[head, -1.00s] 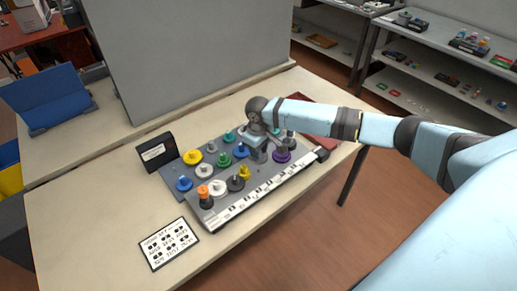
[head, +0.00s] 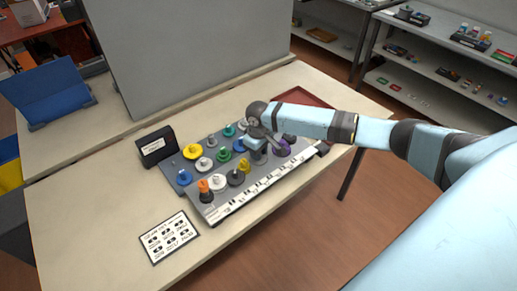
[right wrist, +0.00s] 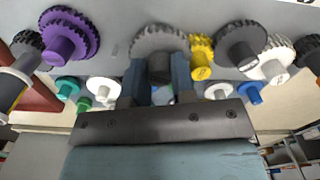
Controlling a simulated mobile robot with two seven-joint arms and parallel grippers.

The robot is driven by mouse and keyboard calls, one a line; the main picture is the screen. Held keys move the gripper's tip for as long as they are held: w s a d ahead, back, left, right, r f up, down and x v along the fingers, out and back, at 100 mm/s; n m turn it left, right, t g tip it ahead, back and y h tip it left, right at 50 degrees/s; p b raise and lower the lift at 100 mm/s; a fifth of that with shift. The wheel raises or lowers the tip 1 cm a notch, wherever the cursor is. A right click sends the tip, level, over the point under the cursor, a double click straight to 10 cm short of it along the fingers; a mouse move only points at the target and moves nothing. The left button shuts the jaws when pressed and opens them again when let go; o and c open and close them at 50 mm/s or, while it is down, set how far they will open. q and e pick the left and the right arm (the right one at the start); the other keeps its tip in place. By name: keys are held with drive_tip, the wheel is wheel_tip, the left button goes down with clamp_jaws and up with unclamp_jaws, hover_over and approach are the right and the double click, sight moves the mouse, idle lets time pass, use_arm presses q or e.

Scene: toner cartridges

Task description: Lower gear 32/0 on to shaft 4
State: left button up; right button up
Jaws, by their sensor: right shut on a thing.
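My right gripper (head: 259,150) is over the front row of the grey gear board (head: 205,213), between the yellow gear (head: 244,166) and the purple gear (head: 282,149). It is shut on a grey gear. In the right wrist view the fingers grip the hub of this grey toothed gear (right wrist: 160,42), and its wide face lies close to the board's grey surface. I cannot tell whether it touches the board. The shaft under it is hidden, and no shaft number is readable. My left gripper is not in view.
A dark grey gear (head: 236,179), white gear (head: 218,182) and orange-topped piece (head: 204,187) stand left of the gripper. Behind is the blue-grey board with several colored gears. A black label stand (head: 156,147), printed card (head: 168,239) and red tray (head: 308,108) lie around.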

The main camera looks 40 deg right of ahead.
drive_tip(key=shift+p, duration=0.55)
idle(0.4)
drive_tip(key=shift+f, duration=0.4)
idle(0.6)
drive_tip(key=shift+p, duration=0.75)
idle(0.6)
drive_tip(key=shift+f, duration=0.95)
idle(0.4)
drive_tip(key=o, duration=1)
drive_tip(key=shift+r+b, duration=0.3)
drive_tip(key=shift+r, duration=0.05)
wheel_tip(320, 180, up, 13)
drive_tip(key=b, duration=0.1)
